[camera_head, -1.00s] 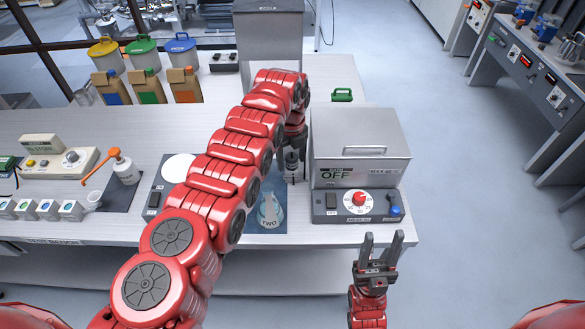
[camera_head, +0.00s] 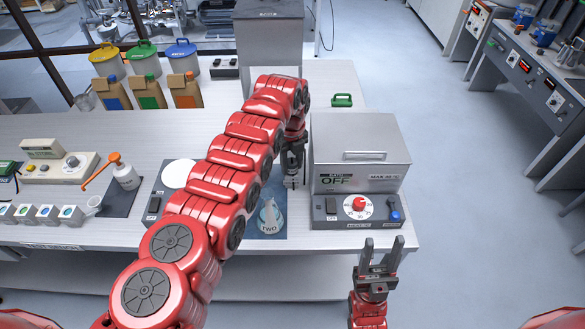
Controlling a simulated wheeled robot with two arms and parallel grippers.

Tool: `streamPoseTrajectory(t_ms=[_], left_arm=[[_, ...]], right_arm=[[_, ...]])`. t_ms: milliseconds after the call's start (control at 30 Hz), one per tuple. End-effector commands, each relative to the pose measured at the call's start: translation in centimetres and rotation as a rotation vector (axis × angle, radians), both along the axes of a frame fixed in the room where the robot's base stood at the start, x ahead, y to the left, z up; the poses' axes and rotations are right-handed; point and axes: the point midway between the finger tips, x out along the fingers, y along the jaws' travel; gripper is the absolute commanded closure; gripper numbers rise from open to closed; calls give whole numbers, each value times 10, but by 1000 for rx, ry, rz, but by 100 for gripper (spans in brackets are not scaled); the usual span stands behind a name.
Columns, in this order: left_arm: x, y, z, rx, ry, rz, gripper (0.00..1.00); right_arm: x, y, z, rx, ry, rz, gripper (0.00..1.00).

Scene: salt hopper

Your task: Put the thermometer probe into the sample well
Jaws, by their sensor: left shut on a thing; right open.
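My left gripper (camera_head: 292,172) is low, just left of the grey bath box (camera_head: 360,150), behind the blue mat. It is shut on a small, slim thing that looks like the thermometer probe; my fingers hide most of it. I cannot make out the sample well; it may be hidden by my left arm or gripper. My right gripper (camera_head: 380,262) is open and empty, in front of the bench's front edge and below the bath's control panel.
A clear flask marked TWO (camera_head: 269,218) stands on the blue mat (camera_head: 278,232) below my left gripper. The bath's panel has a red dial (camera_head: 359,203). My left arm crosses above the bench.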

Motion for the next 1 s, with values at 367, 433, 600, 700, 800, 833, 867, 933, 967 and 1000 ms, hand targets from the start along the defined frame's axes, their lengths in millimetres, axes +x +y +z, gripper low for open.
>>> streamPoseTrajectory(t_ms=[367, 433, 600, 700, 800, 833, 867, 933, 967, 1000], left_arm=[[0, 0, 2, 0, 0, 0, 100], [0, 0, 3, -1, 0, 0, 100], [0, 0, 11, 0, -1, 0, 100], [0, 0, 15, 0, -1, 0, 100], [0, 0, 20, 0, -1, 0, 100], [0, 0, 21, -1, 0, 0, 100], [0, 0, 22, -1, 0, 0, 100], [0, 0, 26, 0, 0, 0, 100], [0, 0, 27, 0, 0, 0, 100], [0, 0, 29, 0, 0, 0, 100]], right_arm=[[0, 0, 1, 0, 0, 0, 50], [0, 0, 2, 0, 0, 0, 50], [0, 0, 6, 0, 0, 0, 50], [0, 0, 8, 0, 0, 0, 50], [0, 0, 10, 0, 0, 0, 50], [0, 0, 11, 0, 0, 0, 50], [0, 0, 11, 0, 0, 0, 50], [0, 0, 13, 0, 0, 0, 50], [0, 0, 13, 0, 0, 0, 50], [0, 0, 14, 0, 0, 0, 50]])
